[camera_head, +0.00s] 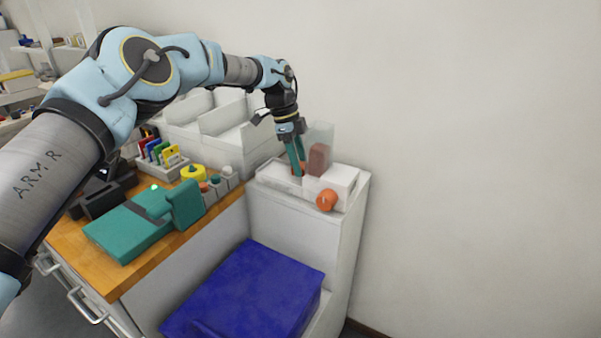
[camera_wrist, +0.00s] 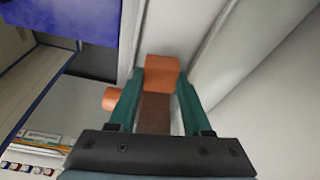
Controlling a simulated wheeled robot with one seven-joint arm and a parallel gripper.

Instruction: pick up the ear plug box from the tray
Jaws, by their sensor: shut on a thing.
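The orange box between my fingertips, which I take to be the ear plug box (camera_head: 297,169), is low in the white tray (camera_head: 345,183). In the wrist view the box (camera_wrist: 162,70) sits between the tips of the two green fingers. My gripper (camera_head: 298,170) points down into the tray from above and is shut on the box. It also shows in the wrist view (camera_wrist: 158,80). The fingers hide part of the box in the head view. I cannot tell whether the box still touches the tray floor.
A brown block (camera_head: 318,158) stands close to the right of my fingers. A round orange thing (camera_head: 326,200) is at the tray's front. A blue box (camera_head: 245,290) lies lower in front. A teal case (camera_head: 135,225) lies on the wooden counter (camera_head: 75,243). A wall stands behind.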

